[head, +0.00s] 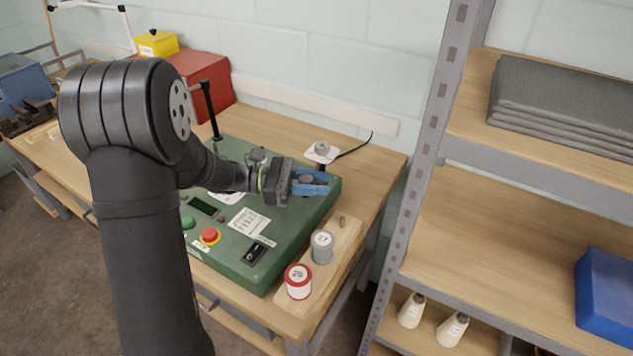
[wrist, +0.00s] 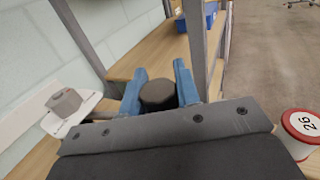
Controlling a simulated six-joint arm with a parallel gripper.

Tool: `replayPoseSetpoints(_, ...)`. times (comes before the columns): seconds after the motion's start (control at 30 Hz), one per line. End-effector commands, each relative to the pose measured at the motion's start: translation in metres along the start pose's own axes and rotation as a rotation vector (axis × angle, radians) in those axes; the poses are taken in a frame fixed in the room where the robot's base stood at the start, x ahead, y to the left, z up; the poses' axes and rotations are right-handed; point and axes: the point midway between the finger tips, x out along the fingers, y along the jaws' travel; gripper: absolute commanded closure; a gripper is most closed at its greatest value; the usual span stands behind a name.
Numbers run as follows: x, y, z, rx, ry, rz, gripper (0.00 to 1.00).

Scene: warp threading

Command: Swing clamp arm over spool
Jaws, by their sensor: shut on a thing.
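My gripper (head: 312,183), with blue fingers, is over the right end of the green machine box (head: 262,272). In the wrist view my gripper (wrist: 160,85) is closed around a dark round knob-like piece (wrist: 158,94). In the head view the fingers largely cover this piece. I cannot make out a clamp arm joined to it. A grey spool (head: 321,248) and a red-rimmed white spool (head: 298,282) stand upright on a wooden board in front of the box, apart from my gripper. The red-rimmed spool (wrist: 302,124), marked 26, also shows in the wrist view.
A dark post (head: 211,110) rises at the box's back left. A metal shelf rack (head: 430,150) stands close on the right. The bench behind the box has free room.

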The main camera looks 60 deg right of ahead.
Motion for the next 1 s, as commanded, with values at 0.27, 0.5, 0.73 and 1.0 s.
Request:
replayPoseSetpoints(0.27, -0.023, 0.005, 0.000, 0.003, -0.001, -0.186, 1.00)
replayPoseSetpoints(0.5, -0.031, 0.005, 0.000, 0.001, 0.000, -0.247, 1.00)
replayPoseSetpoints(0.73, -0.031, 0.005, 0.001, 0.001, 0.000, -0.246, 0.69)
replayPoseSetpoints(1.0, -0.031, 0.005, 0.000, 0.000, 0.000, -0.246, 0.49)
